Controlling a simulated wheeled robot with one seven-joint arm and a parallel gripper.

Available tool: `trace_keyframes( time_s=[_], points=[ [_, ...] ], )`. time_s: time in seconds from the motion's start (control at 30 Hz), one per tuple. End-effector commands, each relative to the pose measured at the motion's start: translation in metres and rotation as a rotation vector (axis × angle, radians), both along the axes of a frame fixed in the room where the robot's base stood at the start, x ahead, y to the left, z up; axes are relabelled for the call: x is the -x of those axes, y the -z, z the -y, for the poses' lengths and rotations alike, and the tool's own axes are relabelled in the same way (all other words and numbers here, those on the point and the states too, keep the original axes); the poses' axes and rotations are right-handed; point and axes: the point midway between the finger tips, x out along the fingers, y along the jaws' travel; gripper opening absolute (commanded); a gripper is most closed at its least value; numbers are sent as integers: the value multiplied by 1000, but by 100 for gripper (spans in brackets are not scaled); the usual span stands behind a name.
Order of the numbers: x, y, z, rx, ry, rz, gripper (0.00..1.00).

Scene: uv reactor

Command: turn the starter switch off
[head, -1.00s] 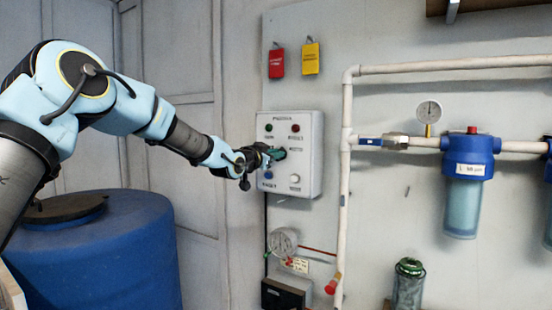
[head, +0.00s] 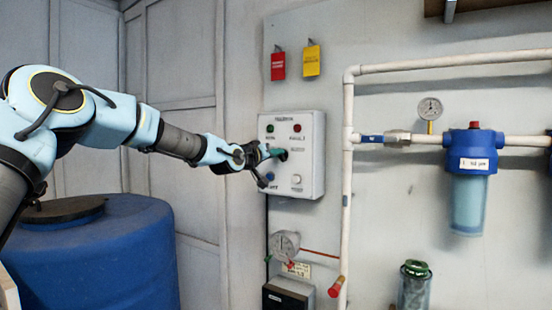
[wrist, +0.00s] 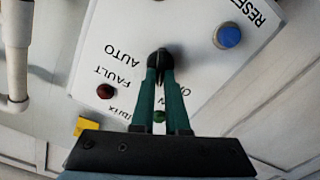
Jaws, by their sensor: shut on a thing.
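The starter switch is a dark knob (wrist: 160,58) on the front of a white control box (head: 307,168). In the head view the knob is mostly hidden by my gripper (head: 276,154). In the wrist view my gripper (wrist: 160,74) has its two green fingers closed on opposite sides of the knob. The box's printing appears turned over there, with AUTO beside the knob. Which mark the knob points to is hard to tell.
The box also has a red lamp (head: 298,128), a green lamp (head: 270,129), a blue button (wrist: 228,35) and a white button (head: 296,179). A pale pipe (head: 347,190) runs to the right of it. A blue barrel (head: 110,250) stands at lower left.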

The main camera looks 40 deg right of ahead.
Motion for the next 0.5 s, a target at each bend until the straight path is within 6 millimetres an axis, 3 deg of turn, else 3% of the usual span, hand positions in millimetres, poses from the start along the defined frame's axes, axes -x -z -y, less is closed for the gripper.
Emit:
trace_keyframes(
  time_s=[0.5],
  points=[
    [-1, 0, 0, 20, 0, -74, 0]
  ],
)
